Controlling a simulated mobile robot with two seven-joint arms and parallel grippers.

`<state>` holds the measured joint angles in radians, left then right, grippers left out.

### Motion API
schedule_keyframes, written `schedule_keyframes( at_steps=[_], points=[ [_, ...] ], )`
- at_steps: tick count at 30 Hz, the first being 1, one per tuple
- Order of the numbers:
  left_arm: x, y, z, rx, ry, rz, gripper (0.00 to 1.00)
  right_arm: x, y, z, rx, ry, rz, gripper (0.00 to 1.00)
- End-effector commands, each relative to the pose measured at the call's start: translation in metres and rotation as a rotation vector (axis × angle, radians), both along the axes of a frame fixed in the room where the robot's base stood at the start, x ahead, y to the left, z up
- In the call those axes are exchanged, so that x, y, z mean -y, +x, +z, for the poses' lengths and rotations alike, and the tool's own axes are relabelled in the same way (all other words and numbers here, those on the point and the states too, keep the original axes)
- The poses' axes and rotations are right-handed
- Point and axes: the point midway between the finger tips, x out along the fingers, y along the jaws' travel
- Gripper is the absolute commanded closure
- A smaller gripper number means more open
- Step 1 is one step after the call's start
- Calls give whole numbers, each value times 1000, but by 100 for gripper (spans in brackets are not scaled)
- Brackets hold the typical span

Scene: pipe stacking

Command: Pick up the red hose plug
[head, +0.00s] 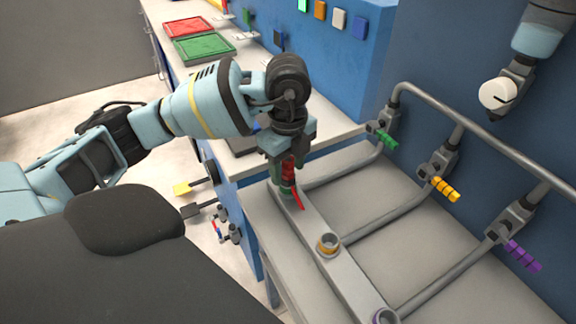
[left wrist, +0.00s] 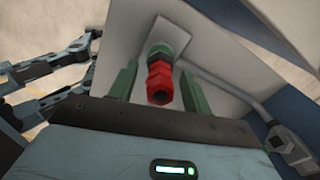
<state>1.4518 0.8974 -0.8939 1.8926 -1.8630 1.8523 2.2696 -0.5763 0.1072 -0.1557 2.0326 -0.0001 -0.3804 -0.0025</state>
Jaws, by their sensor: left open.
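In the left wrist view the red plug (left wrist: 159,82) sits in the green ring (left wrist: 158,52). My left gripper (head: 286,172) is directly over the plug, pointing down. Its two green-grey fingers (left wrist: 158,88) are open, one on each side of the plug, with gaps visible. The finger tips are partly hidden in the head view. My right gripper is not in view.
Pipes run right to green (head: 386,138), yellow (head: 445,188) and purple (head: 522,254) valve handles. Red (head: 188,28) and green (head: 204,47) trays lie on the counter behind.

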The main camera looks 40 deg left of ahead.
Motion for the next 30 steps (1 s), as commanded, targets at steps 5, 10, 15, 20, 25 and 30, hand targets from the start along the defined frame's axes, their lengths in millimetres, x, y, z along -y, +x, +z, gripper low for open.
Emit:
schedule_keyframes(
  at_steps=[5,10,15,20,25,30],
  points=[
    [0,0,0,0,0,0,51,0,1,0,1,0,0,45],
    [0,0,0,0,0,0,69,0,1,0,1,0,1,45],
    [0,0,0,0,0,0,92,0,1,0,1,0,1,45],
    [0,0,0,0,0,0,100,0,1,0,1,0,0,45],
    [0,0,0,1,0,0,100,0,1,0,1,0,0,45],
    [0,0,3,2,0,0,100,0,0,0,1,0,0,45]
  ],
)
